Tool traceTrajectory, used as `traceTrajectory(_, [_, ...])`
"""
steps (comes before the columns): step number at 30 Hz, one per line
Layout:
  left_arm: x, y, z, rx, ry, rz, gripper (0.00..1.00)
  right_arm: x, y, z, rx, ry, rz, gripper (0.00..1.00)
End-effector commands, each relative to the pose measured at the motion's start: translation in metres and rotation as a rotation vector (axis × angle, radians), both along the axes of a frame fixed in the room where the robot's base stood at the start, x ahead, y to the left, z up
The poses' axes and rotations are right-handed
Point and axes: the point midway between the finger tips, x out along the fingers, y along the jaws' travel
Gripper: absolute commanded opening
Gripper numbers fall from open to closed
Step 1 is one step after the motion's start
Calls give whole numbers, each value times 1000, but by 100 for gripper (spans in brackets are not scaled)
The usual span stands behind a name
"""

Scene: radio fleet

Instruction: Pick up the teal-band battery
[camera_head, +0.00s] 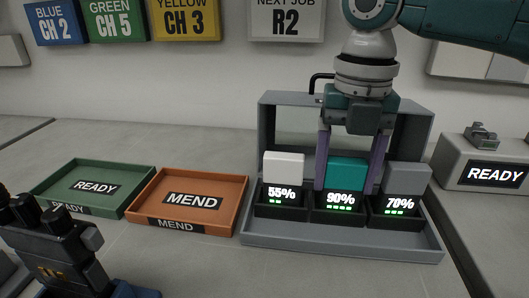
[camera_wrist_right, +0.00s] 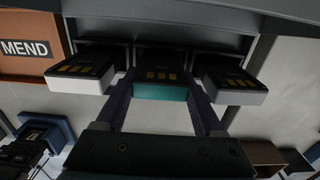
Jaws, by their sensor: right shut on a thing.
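The teal-band battery (camera_head: 346,172) sits in the middle slot of the grey charger (camera_head: 341,243), behind a display reading 90%. My right gripper (camera_head: 347,187) reaches down from above with its purple fingers on both sides of the battery, shut on it. In the right wrist view the battery (camera_wrist_right: 160,92) shows its teal band and gold contacts between the fingers (camera_wrist_right: 160,82). Its lower part is hidden in the slot in the head view. My left gripper is not in view.
A white-band battery (camera_head: 284,165) at 55% and a grey-band battery (camera_head: 407,178) at 70% stand close on either side. The green READY tray (camera_head: 78,178) and orange MEND tray (camera_head: 165,185) look empty. A black radio (camera_head: 55,250) stands at lower left.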

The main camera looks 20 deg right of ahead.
Motion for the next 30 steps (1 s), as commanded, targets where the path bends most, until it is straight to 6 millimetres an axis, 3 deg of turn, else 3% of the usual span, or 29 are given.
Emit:
traceTrajectory(1, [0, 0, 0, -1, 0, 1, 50, 0, 0, 0, 0, 0, 0, 26])
traceTrajectory(6, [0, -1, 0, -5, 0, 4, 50, 0, 0, 0, 0, 0, 0, 7])
traceTrajectory(14, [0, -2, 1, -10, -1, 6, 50, 0, 0, 2, 0, -1, 0, 6])
traceTrajectory(19, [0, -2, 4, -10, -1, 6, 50, 1, 0, 14, 1, -2, 0, 6])
traceTrajectory(23, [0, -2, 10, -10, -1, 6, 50, 1, 0, 36, 1, -6, 0, 6])
traceTrajectory(30, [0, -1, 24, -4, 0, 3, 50, 2, 0, 106, 3, -7, 0, 6])
